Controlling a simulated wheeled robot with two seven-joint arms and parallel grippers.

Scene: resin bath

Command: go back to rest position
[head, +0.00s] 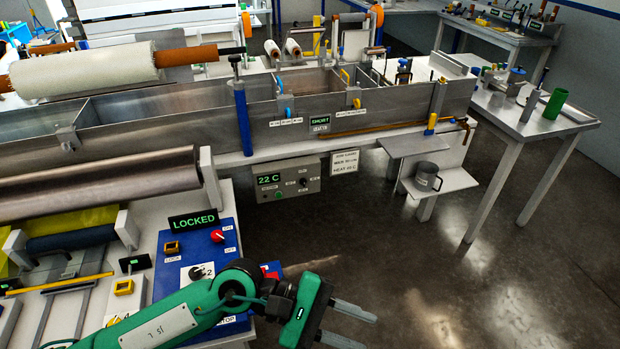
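My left arm comes in from the bottom left, green with dark joints. My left gripper (347,326) is at the bottom middle, over the dark floor, just right of the blue control panel (183,262). Its two grey fingers are apart with nothing between them. My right gripper does not show. The resin bath (200,117) is a long metal trough across the middle, beyond the gripper and not touched by it.
The control panel, with a "LOCKED" display (194,220), lies close under my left forearm. A controller reading "22 C" (287,183) hangs below the bath. A side table (522,115) stands at right. Open floor (430,270) lies right of the gripper.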

